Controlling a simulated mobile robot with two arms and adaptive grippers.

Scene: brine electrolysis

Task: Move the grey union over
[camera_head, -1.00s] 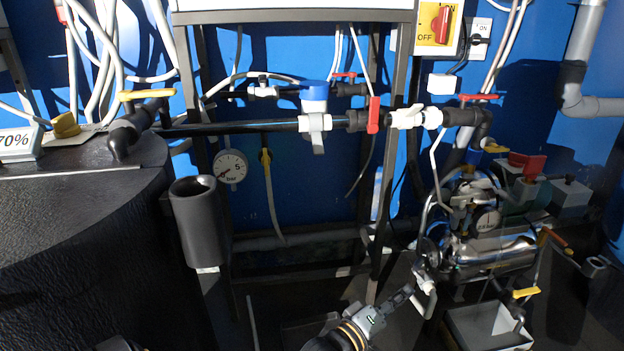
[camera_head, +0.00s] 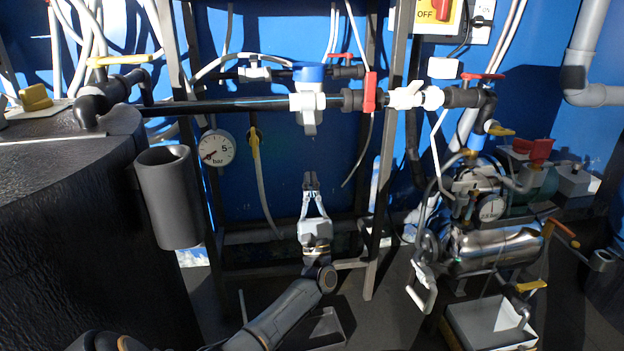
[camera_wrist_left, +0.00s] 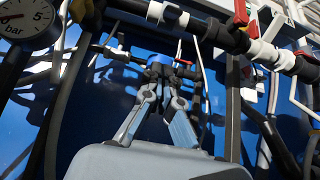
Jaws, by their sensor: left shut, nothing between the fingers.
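The grey union (camera_head: 352,100) is a dark ribbed fitting on the black horizontal pipe (camera_head: 225,104). It sits between the white valve with a blue cap (camera_head: 308,97) and the red-handled part (camera_head: 370,92). A dark fitting that looks like it shows in the left wrist view (camera_wrist_left: 217,34). My left gripper (camera_head: 311,180) is below the pipe, pointing up, a little left of the union and clear of it. Its fingers are shut and empty; they also show in the left wrist view (camera_wrist_left: 173,73). My right gripper is not in view.
Frame posts (camera_head: 388,150) stand right of my left gripper. A pressure gauge (camera_head: 216,149), a hanging yellow-handled hose (camera_head: 255,145) and a dark grey cup (camera_head: 168,198) are left. A metal pump assembly (camera_head: 492,248) is at lower right. Space in front of the blue panel is fairly clear.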

